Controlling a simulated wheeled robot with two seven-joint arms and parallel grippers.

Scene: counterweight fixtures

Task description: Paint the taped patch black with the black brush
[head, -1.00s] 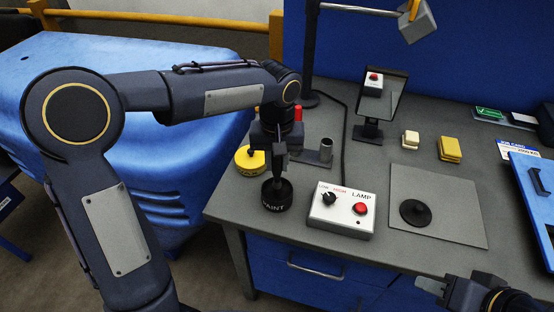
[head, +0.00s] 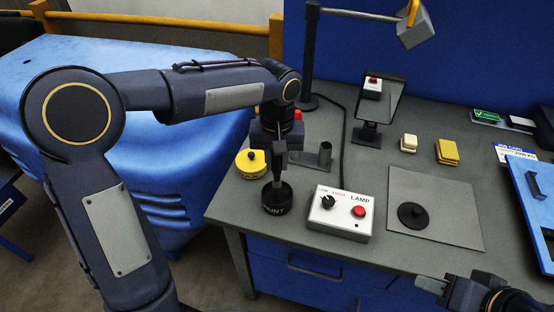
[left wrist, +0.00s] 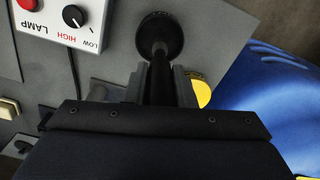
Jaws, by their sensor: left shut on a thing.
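My left gripper (head: 279,158) is shut on a dark upright brush (head: 277,174), whose black handle also shows between the fingers in the left wrist view (left wrist: 160,82). The brush points down at a black paint pot (head: 276,204) near the desk's left front corner. Its lower end is at the pot's mouth; I cannot tell how deep it reaches. The pot also shows in the left wrist view (left wrist: 174,30). My right gripper (head: 428,285) is empty at the lower right; its finger gap is unclear. I cannot make out a taped patch.
A lamp switch box (head: 340,214) stands right of the pot, and a yellow tin (head: 250,164) behind left. A grey plate (head: 450,193) with a black disc (head: 411,216), a small mirror stand (head: 379,97) and sponges lie farther right. A blue panel (head: 160,150) is beside the desk.

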